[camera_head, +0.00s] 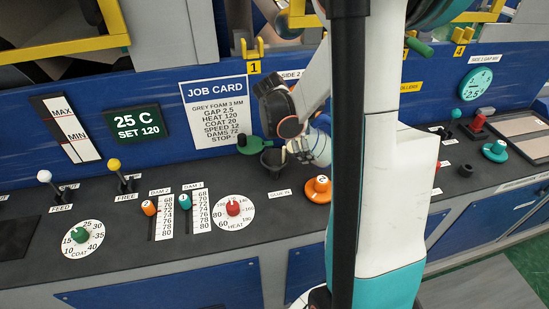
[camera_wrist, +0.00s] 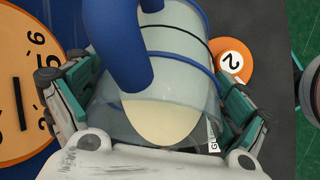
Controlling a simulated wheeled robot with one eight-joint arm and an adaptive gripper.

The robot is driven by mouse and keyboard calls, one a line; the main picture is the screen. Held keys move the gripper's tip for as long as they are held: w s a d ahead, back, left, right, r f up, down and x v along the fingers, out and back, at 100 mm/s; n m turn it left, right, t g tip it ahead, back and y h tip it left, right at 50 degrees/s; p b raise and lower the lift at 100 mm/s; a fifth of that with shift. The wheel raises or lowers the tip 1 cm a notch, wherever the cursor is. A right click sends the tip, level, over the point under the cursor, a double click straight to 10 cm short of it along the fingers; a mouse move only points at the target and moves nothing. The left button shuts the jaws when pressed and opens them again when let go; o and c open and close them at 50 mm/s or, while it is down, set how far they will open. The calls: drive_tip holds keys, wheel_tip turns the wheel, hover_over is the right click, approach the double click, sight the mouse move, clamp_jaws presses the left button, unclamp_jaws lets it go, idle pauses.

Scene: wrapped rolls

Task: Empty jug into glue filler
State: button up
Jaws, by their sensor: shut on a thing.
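My gripper (camera_head: 296,128) is shut on a clear jug (camera_head: 319,148), with a finger on each side of it in the wrist view (camera_wrist: 145,85). The jug (camera_wrist: 190,35) has blue bands, a dark line and a thick blue handle (camera_wrist: 118,45). Cream glue (camera_wrist: 160,118) shows inside it. In the head view the jug looks tilted, its left end close to the black glue filler cup (camera_head: 272,161). A small cream patch (camera_head: 284,155) shows at the cup's right rim; I cannot tell whether it is flowing. The cup's inside is hidden.
The job card (camera_head: 214,100) is behind. Dials and levers fill the panel's left; my arm hides part of the right.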

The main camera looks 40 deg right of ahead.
drive_tip(key=shift+w+a+r+g+h+b, duration=0.25)
drive_tip(key=shift+r+g+h+b, duration=0.25)
drive_tip(key=shift+r+h+b, duration=0.3)
drive_tip(key=shift+w+a+r+g+h+b, duration=0.1)
drive_tip(key=shift+a+r+g+h+b, duration=0.2)
drive_tip(key=shift+r+g+h+b, duration=0.5)
idle(3.3)
drive_tip(key=shift+w+a+r+n+h+b, duration=0.15)
drive_tip(key=shift+w+a+h+b, duration=0.15)
drive_tip(key=shift+a+h+b, duration=0.2)
drive_tip(key=shift+w+a+f+n+h+b, duration=0.15)
drive_tip(key=shift+w+a+h+b, duration=0.2)
drive_tip(key=shift+a+h, duration=0.2)
idle(0.7)
drive_tip(key=shift+w+a+r+g+h+b, duration=0.2)
drive_tip(key=shift+a+r+g+h+b, duration=0.35)
drive_tip(key=shift+b, duration=0.55)
